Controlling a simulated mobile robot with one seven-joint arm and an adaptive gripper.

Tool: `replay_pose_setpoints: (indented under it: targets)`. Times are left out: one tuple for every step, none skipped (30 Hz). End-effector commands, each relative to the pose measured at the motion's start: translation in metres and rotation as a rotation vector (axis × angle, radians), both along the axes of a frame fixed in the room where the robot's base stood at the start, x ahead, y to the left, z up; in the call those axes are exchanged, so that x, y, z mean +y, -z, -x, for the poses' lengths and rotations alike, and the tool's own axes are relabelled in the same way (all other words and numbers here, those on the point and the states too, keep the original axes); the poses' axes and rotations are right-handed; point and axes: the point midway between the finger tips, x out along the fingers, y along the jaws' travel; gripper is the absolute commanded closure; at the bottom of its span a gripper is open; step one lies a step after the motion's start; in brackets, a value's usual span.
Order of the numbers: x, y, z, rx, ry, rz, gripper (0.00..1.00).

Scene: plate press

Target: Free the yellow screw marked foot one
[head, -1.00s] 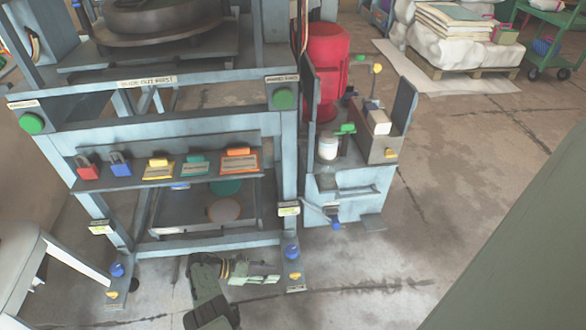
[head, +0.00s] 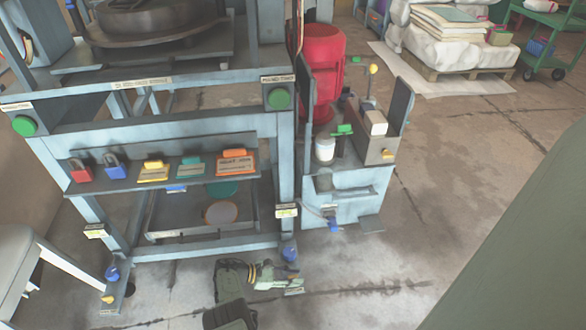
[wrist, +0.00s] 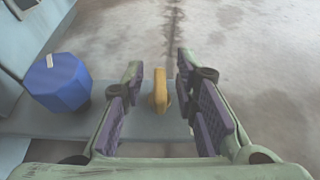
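A yellow screw (wrist: 159,92) stands upright on a grey-blue foot plate (wrist: 145,125) in the wrist view, between my gripper's (wrist: 161,98) two fingers. The fingers are open, with a visible gap on each side of the screw. In the head view my gripper (head: 290,280) is low at the press's right foot and hides that foot's screw. Another yellow screw (head: 108,299) sits on the left foot. I cannot read any "foot one" mark on either screw.
A blue knob (wrist: 58,82) stands left of the fingers; the head view also shows it (head: 289,253) on the right foot. Another blue knob (head: 112,272) is on the left foot. The press frame (head: 210,240) rises behind my gripper. Floor to the right (head: 450,200) is clear.

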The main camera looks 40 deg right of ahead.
Motion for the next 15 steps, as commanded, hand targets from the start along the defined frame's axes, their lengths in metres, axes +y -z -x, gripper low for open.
replay_pose_setpoints:
  targets:
    - [0.0001, 0.0000, 0.0000, 0.000, 0.000, 0.000, 0.78]
    - [0.0001, 0.0000, 0.0000, 0.000, 0.000, 0.000, 0.80]
    - [0.0001, 0.0000, 0.0000, 0.000, 0.000, 0.000, 0.83]
    - [0.0002, -0.0001, -0.0001, 0.000, 0.000, 0.000, 0.85]
    - [0.0002, -0.0001, -0.0001, 0.000, 0.000, 0.000, 0.87]
    - [0.0001, -0.0001, -0.0002, 0.000, 0.000, 0.000, 0.90]
    - [0.0001, -0.0001, -0.0003, 0.000, -0.001, 0.000, 0.92]
    - [0.0001, -0.0001, -0.0004, 0.000, -0.001, 0.000, 0.94]
    - [0.0000, -0.0002, -0.0007, -0.002, -0.001, 0.000, 0.96]
    - [-0.0001, -0.0002, -0.0009, -0.002, -0.001, 0.000, 0.98]
    - [-0.0002, -0.0003, -0.0011, -0.002, -0.001, 0.000, 1.00]
    - [-0.0002, -0.0003, -0.0013, -0.003, -0.002, 0.001, 1.00]
    - [-0.0002, -0.0005, -0.0015, -0.003, -0.002, 0.001, 1.00]
    - [-0.0003, -0.0005, -0.0017, -0.003, -0.003, 0.001, 1.00]
    - [-0.0004, -0.0005, -0.0019, -0.003, -0.003, 0.001, 1.00]
